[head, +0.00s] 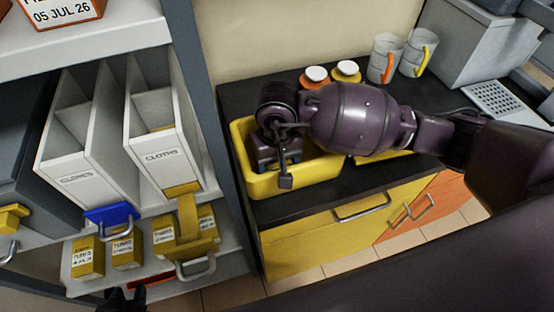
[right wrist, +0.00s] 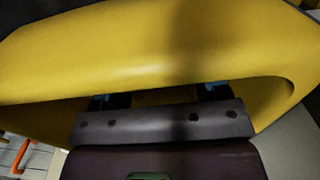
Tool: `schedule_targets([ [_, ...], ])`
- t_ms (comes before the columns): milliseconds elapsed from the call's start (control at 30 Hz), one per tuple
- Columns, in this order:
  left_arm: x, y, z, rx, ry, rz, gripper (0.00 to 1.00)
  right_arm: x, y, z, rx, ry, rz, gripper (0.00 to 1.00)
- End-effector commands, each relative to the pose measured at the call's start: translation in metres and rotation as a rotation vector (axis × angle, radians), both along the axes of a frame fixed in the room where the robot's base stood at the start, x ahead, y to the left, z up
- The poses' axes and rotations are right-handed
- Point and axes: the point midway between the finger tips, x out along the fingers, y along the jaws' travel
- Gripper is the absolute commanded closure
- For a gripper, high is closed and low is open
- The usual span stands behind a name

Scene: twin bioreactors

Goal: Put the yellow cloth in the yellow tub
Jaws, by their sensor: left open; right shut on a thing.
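The yellow tub (head: 262,186) stands on the dark counter. My right gripper (head: 280,168) reaches down into it from above, its wrist over the tub's far left part. In the right wrist view the tub's smooth yellow wall (right wrist: 150,50) fills the upper picture. The right gripper (right wrist: 165,97) is shut, with a small dull yellow patch, seemingly the yellow cloth (right wrist: 165,97), between its blue-tipped fingers. Most of the cloth is hidden. I cannot tell whether it touches the tub floor. My left gripper (head: 127,297) is open, low by the shelf, and mostly cut off.
Two lidded jars (head: 330,75) and two mugs (head: 400,55) stand at the back of the counter. Yellow and orange drawers with handles (head: 362,208) face the floor.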

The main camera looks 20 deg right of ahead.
Motion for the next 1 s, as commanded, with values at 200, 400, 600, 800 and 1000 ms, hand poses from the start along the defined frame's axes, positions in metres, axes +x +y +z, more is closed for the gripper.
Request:
schedule_targets([
  [200, 0.000, 0.000, 0.001, 0.000, -0.002, 0.000, 0.57, 0.000, 0.000, -0.001, 0.000, -0.001, 0.001, 0.54],
  [400, -0.002, 0.000, -0.003, 0.000, 0.004, 0.000, 0.57, 0.000, 0.000, -0.006, 0.000, -0.001, 0.001, 0.54],
  [600, -0.001, 0.000, -0.001, 0.000, 0.001, 0.000, 0.57, 0.000, 0.000, -0.004, 0.000, -0.002, 0.000, 0.06],
  [800, -0.001, 0.000, -0.001, 0.001, 0.001, 0.000, 0.57, 0.000, 0.000, -0.004, 0.000, -0.001, 0.000, 0.06],
  [1000, 0.000, 0.000, 0.003, 0.001, -0.003, -0.001, 0.57, 0.001, 0.000, 0.006, 0.001, -0.005, 0.001, 0.06],
])
